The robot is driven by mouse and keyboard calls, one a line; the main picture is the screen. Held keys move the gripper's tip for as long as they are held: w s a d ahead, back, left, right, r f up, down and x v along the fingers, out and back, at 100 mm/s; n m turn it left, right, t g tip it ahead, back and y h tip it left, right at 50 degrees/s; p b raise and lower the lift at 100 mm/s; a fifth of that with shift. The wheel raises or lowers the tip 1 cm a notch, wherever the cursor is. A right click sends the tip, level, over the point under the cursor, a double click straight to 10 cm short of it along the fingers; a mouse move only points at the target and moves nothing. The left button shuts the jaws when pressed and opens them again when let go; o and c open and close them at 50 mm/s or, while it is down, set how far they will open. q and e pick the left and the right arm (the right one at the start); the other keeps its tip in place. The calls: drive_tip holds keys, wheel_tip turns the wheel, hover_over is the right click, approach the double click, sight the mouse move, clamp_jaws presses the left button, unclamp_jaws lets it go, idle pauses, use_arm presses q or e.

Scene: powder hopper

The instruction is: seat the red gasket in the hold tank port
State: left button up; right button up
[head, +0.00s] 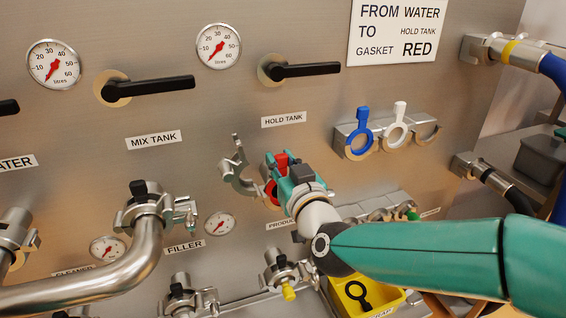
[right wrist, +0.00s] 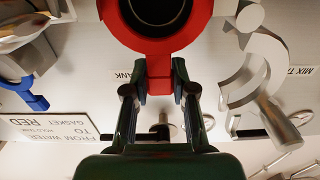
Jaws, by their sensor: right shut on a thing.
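The red gasket (head: 271,191) is held by my right gripper (head: 288,172) in front of the hold tank port, under the HOLD TANK label (head: 283,119). In the right wrist view the gasket (right wrist: 200,18) is a thick red ring at the top, with a dark round opening seen through it. The jaws of the gripper (right wrist: 158,72) are shut on its lower side there. The port's hinged clamp (head: 237,172) hangs open on the left; it also shows in the right wrist view (right wrist: 258,60). The port face is mostly hidden, so I cannot tell whether the gasket touches it. My left gripper is out of view.
A rack (head: 350,130) right of the port holds a blue gasket (head: 361,132) and a white gasket (head: 397,125). A sign (head: 405,32) reads from water to hold tank, gasket red. A curved steel pipe (head: 140,245) is at lower left. A yellow bin (head: 345,297) sits below.

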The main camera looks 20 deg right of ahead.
drive_tip(key=shift+f, duration=0.2)
drive_tip(key=o, duration=1)
drive_tip(key=shift+w, duration=0.15)
drive_tip(key=shift+s+r, duration=0.1)
drive_tip(key=shift+s, duration=0.2)
drive_tip(key=s, duration=1.1)
drive_tip(key=shift+s+d, duration=0.2)
drive_tip(key=shift+s, duration=0.05)
